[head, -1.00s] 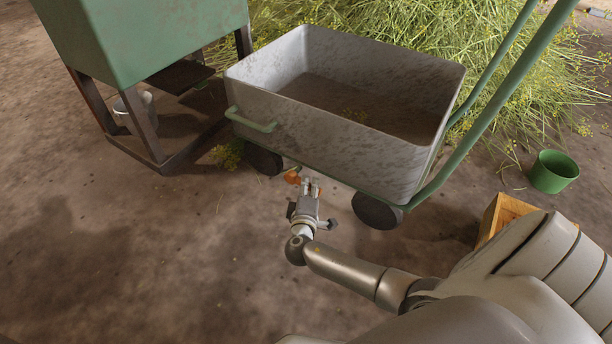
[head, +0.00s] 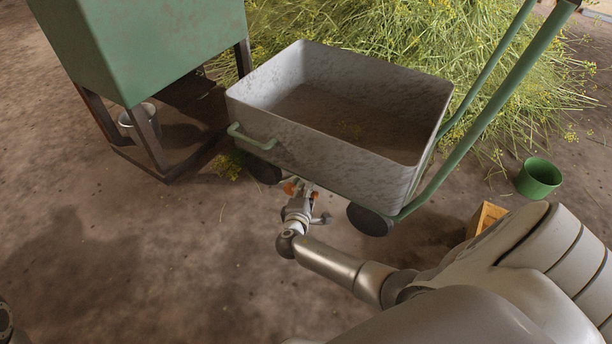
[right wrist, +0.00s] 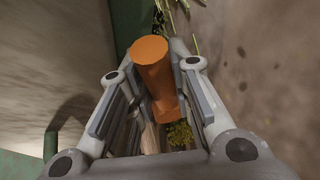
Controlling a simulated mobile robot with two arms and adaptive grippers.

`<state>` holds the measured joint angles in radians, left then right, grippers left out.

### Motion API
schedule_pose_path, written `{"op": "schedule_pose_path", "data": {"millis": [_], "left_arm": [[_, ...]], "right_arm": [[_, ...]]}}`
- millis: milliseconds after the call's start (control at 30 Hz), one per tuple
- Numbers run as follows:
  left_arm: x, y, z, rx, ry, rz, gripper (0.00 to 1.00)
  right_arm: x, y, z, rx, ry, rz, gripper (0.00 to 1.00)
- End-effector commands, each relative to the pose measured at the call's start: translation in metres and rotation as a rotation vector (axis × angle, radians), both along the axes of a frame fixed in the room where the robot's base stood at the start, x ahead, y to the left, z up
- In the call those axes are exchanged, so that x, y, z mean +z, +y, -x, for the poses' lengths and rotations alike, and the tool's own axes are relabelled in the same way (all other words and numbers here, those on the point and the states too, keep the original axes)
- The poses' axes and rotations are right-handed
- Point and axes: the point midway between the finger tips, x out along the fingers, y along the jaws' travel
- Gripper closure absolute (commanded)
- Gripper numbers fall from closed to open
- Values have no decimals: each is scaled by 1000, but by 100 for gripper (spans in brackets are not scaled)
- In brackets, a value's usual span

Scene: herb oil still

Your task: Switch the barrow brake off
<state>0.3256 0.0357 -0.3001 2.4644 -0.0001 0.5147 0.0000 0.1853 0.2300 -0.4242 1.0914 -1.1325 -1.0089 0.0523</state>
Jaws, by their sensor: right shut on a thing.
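The grey barrow (head: 300,137) stands on the dirt floor with its green handle bars to the right. Its orange brake lever (head: 289,188) is low on the near side, between the two near wheels; in the right wrist view the lever (right wrist: 154,66) is a thick orange bar between my fingers. My right gripper (head: 303,192) is under the barrow's near edge, shut on the lever. The barrow's edge shades the fingertips in the head view. Of my left arm only a small grey part shows at the lower left edge; its gripper does not show.
A green still housing (head: 150,45) on dark legs stands at the left, with a small bucket (head: 138,118) under it. Cut herbs (head: 420,40) are heaped behind the barrow. A green pot (head: 538,178) and a wooden crate (head: 487,217) are at the right. The left foreground is clear.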

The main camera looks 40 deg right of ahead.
Motion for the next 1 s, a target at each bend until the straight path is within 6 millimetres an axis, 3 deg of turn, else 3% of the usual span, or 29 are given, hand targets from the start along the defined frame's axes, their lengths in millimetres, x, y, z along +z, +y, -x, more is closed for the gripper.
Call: {"op": "schedule_pose_path", "data": {"millis": [333,367,533,1000], "left_arm": [[0,0,0,0,1,0,60],[0,0,0,0,1,0,60],[0,0,0,-1,1,0,60],[0,0,0,0,2,0,60]], "right_arm": [[1,-1,0,0,4,6,100],[1,-1,0,0,4,6,77],[1,-1,0,0,3,5,58],[4,6,5,1,0,3,58]]}}
